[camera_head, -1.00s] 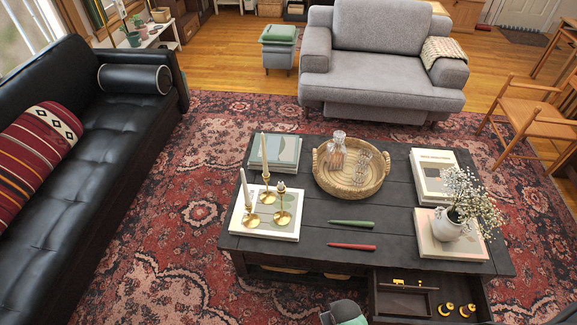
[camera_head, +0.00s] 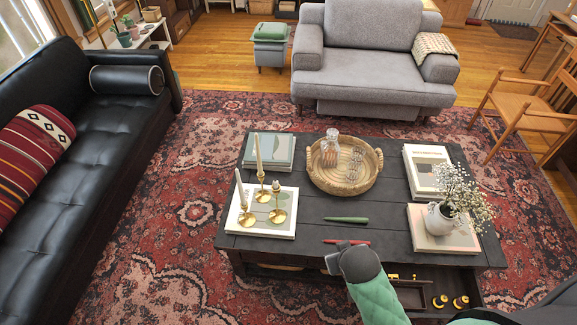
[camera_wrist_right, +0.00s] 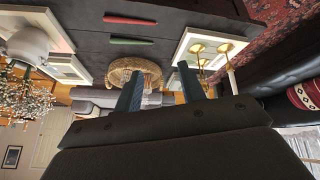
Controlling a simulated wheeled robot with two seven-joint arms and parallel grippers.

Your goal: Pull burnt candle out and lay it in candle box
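Three brass candle holders stand on a white book (camera_head: 232,222) at the table's left. Two hold tall cream candles, the back candle (camera_head: 259,155) and the left candle (camera_head: 240,188). The right holder (camera_head: 277,215) carries a short burnt candle stub (camera_head: 276,186). Holders also show upside down in the right wrist view (camera_wrist_right: 228,47). A dark compartment box (camera_head: 411,296), perhaps the candle box, sits in the open drawer, partly hidden by my right arm. My right gripper (camera_wrist_right: 160,67) is open and empty, over the table's front edge, away from the candles. My left gripper is out of view.
A green candle (camera_head: 346,220) and a red candle (camera_head: 345,242) lie on the dark table (camera_head: 305,227). A wicker tray (camera_head: 345,180) with glassware stands behind. A flower vase (camera_head: 441,217) stands on books at right. Black-and-gold items (camera_head: 461,301) lie in the drawer.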

